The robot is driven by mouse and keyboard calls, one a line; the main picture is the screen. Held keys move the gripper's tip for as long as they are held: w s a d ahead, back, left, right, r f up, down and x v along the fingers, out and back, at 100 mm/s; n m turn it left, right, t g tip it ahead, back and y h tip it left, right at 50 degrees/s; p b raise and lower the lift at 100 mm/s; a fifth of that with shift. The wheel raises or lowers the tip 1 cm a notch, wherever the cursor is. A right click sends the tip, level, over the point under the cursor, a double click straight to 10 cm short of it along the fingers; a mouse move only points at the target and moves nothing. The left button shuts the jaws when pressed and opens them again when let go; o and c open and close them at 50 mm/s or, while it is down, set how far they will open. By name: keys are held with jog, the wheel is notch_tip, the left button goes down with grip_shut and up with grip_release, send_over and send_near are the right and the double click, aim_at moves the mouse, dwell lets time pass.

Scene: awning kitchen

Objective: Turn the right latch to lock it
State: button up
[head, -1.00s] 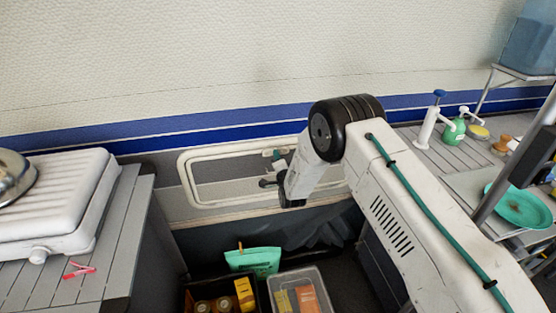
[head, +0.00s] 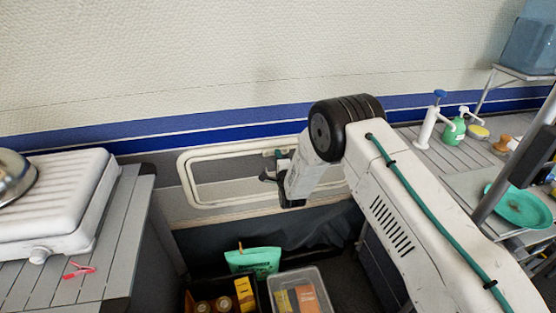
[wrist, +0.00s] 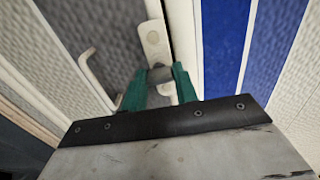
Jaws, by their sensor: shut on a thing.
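The cream-framed hatch (head: 188,178) with a grey panel is set low in the wall behind my arm. In the wrist view, the latch (wrist: 153,38) is a pale plate on the hatch edge, with a grey knob-like part below it. My gripper (wrist: 159,72) has its green fingers on both sides of that grey part and is shut on it. In the head view my gripper (head: 279,160) is at the upper right part of the hatch, and my wrist hides much of the latch. The latch's exact angle cannot be told.
A cream bent handle (wrist: 96,78) stands beside the latch in the wrist view. A counter with a white stove (head: 60,200) is at left. A clear bin (head: 318,280) and a green bag (head: 252,260) are below. Bottles and a green plate (head: 519,205) are at right.

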jog(key=o, duration=1)
jog(key=v, duration=0.8)
